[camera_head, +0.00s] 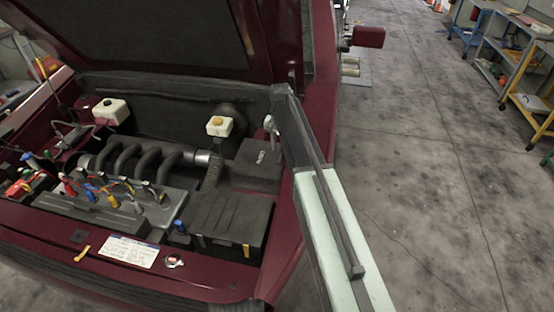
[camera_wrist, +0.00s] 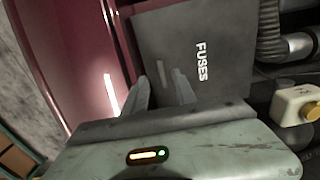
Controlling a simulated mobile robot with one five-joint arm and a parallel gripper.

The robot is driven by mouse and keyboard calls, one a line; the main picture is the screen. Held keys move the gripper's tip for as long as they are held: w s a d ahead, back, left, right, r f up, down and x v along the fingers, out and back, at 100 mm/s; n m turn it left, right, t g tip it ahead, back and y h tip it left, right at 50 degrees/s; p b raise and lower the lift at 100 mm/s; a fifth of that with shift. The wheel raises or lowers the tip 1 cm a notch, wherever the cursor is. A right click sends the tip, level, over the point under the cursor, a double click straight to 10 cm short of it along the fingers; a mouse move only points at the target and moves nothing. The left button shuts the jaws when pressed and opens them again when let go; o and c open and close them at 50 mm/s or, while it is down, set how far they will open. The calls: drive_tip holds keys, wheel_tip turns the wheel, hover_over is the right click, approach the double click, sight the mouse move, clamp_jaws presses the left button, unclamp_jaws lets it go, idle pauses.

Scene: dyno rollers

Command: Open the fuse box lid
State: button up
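The dark fuse box (camera_head: 252,170) sits at the right side of the engine bay, beside the maroon fender. Its lid (camera_wrist: 172,42), marked FUSES in white, appears closed and flat. My gripper (camera_wrist: 162,88) is open and empty, its two grey fingers apart over the near part of the lid in the wrist view. In the head view a grey part of my gripper (camera_head: 270,125) shows just behind the box. I cannot tell whether the fingers touch the lid. My gripper's pale green body hides the lower part of the wrist view.
A white reservoir with a yellow cap (camera_head: 219,126) and a ribbed hose stand left of the fuse box. A black box (camera_head: 225,220) lies in front. The raised hood (camera_head: 130,35) hangs above. Open floor (camera_head: 430,180) lies right of the car.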

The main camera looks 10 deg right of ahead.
sight(279, 159)
wheel_tip(279, 159, down, 6)
drive_tip(key=b, duration=0.5)
drive_tip(key=shift+a+f, duration=0.1)
drive_tip(key=shift+f, duration=0.1)
drive_tip(key=shift+s+r, duration=0.1)
clamp_jaws()
idle(0.7)
